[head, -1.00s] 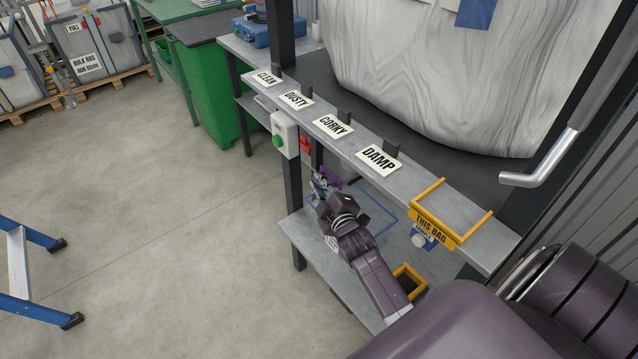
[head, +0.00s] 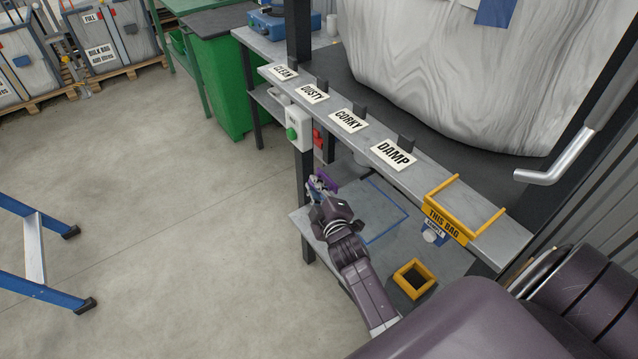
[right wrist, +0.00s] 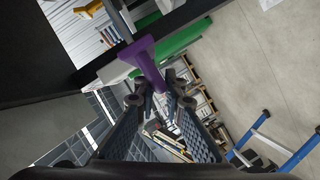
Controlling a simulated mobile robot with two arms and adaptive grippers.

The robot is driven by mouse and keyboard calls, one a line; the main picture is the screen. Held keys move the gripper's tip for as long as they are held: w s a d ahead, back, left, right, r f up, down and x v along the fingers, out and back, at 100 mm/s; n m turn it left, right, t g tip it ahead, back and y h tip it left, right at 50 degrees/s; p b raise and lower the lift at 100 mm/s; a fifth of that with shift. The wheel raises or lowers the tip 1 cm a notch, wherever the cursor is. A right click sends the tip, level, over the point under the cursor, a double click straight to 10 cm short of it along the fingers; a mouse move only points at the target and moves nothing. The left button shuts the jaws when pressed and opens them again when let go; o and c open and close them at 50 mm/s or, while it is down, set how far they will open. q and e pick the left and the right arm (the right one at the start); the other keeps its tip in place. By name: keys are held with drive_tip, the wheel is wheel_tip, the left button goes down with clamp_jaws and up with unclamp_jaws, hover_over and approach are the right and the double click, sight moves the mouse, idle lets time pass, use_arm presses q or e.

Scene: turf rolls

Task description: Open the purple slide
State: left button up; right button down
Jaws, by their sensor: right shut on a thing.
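The purple slide (head: 327,181) shows small in the head view, below the bench's upper ledge and beside a dark post. In the right wrist view the purple slide (right wrist: 141,52) is a flat piece with a narrow tab reaching between my fingers. My right gripper (head: 317,190) is at the slide in the head view. In the right wrist view the right gripper (right wrist: 160,96) is shut on the slide's tab. The fingers partly hide the tab's end. My left gripper is not in view.
A white box with a green button (head: 292,133) hangs near the post. Below are a lower shelf (head: 385,262) and a yellow square frame (head: 413,279). A yellow bracket (head: 447,228) sits on the ledge. A blue ladder (head: 40,262) stands left; the floor between is clear.

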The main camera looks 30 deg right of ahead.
drive_tip(key=c, duration=2.3)
unclamp_jaws()
drive_tip(key=shift+s+d, duration=0.1)
drive_tip(key=shift+s, duration=0.05)
drive_tip(key=v, duration=1.2)
